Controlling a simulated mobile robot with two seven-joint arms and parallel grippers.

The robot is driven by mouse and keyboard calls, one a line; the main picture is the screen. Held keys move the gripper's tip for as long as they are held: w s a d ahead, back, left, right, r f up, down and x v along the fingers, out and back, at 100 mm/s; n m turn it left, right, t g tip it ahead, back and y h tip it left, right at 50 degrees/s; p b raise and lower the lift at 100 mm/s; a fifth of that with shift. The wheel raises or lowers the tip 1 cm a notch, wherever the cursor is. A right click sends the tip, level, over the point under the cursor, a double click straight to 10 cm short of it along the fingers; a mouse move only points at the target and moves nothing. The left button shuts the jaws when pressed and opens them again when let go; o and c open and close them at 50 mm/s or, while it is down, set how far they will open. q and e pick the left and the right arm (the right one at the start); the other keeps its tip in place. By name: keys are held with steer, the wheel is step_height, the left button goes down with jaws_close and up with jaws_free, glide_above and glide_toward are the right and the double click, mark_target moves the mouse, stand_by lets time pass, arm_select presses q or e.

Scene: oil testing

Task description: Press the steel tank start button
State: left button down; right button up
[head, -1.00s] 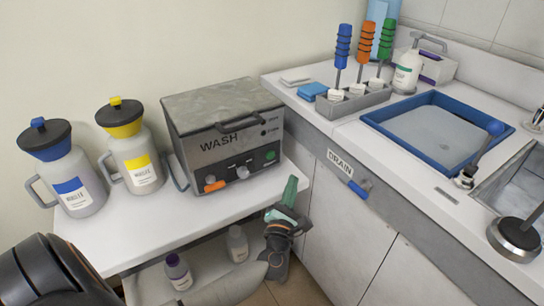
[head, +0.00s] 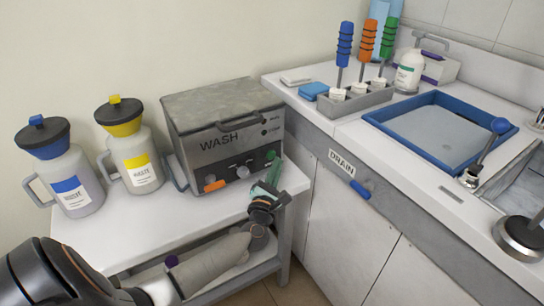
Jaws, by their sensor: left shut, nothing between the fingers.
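The steel tank (head: 222,110), marked WASH, stands on the white side table with its lid shut. Its front panel holds an orange switch (head: 215,185), pale knobs (head: 243,171) and a green button (head: 271,155) at the right end. My left gripper (head: 271,163) is shut and empty. Its green fingers point up at the panel's right end, with the tips at or just in front of the green button, partly covering it. I cannot tell whether they touch it. My right gripper is not in view.
Two jugs, one blue-topped (head: 62,168) and one yellow-topped (head: 131,150), stand left of the tank. The white counter (head: 315,127) with a DRAIN label, blue-rimmed basin (head: 440,133) and tool rack (head: 355,102) is at the right. The table's front is clear.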

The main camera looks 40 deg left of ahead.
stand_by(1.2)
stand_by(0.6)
arm_select(q)
steer(key=shift+a, duration=0.1)
steer(key=shift+w+a, duration=0.2)
steer(key=shift+a, duration=0.1)
steer(key=shift+a, duration=0.15)
stand_by(0.3)
